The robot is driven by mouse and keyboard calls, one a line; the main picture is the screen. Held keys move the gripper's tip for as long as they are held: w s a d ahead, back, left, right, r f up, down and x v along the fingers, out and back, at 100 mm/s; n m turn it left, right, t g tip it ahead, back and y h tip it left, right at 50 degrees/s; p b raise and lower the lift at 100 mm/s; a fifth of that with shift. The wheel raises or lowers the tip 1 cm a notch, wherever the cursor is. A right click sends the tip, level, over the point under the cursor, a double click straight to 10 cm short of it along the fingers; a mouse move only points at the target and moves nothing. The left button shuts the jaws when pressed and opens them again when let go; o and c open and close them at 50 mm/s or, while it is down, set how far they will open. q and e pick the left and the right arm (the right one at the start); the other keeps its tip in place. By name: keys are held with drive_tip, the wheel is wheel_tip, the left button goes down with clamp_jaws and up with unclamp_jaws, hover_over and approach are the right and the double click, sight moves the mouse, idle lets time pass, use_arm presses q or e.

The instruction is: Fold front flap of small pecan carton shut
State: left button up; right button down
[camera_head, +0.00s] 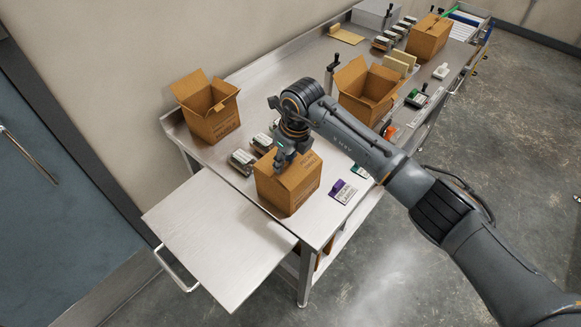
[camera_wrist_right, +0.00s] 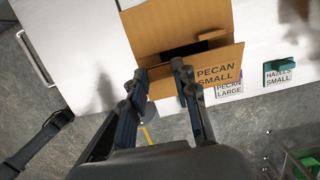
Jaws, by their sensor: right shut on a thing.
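The small pecan carton (camera_head: 286,192) is a brown cardboard box near the front end of the steel table. My right gripper (camera_head: 286,157) is at its top. In the right wrist view, the carton's front flap (camera_wrist_right: 216,75) carries the words PECAN SMALL and stands out at an angle, with a dark gap behind it. My right gripper (camera_wrist_right: 157,72) is shut on this flap near its left end; the fingers hide part of it. My left gripper is not in view.
An open carton (camera_head: 212,124) stands at the back left, another (camera_head: 362,104) to the right. A purple-clipped PECAN LARGE card (camera_head: 343,192) lies right of the small carton. Small dark-and-white packs (camera_head: 243,162) lie to its left. A bare steel leaf (camera_head: 218,238) is in front.

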drive_tip(key=shift+w+a+f+g+h+b, duration=0.15)
drive_tip(key=shift+a+f+g+h+b, duration=0.3)
drive_tip(key=shift+b, duration=0.95)
drive_tip(key=shift+w+a+f+g+h+b, duration=0.2)
drive_tip(key=shift+f+g+h+b, duration=0.45)
drive_tip(key=shift+b, duration=0.7)
drive_tip(key=shift+r, duration=0.2)
drive_tip(key=c, duration=1)
unclamp_jaws()
drive_tip(key=shift+r, duration=0.3)
wheel_tip(320, 180, up, 11)
drive_tip(key=shift+w+a+r, duration=0.2)
drive_tip(key=shift+w+a, duration=0.05)
drive_tip(key=shift+a, duration=0.05)
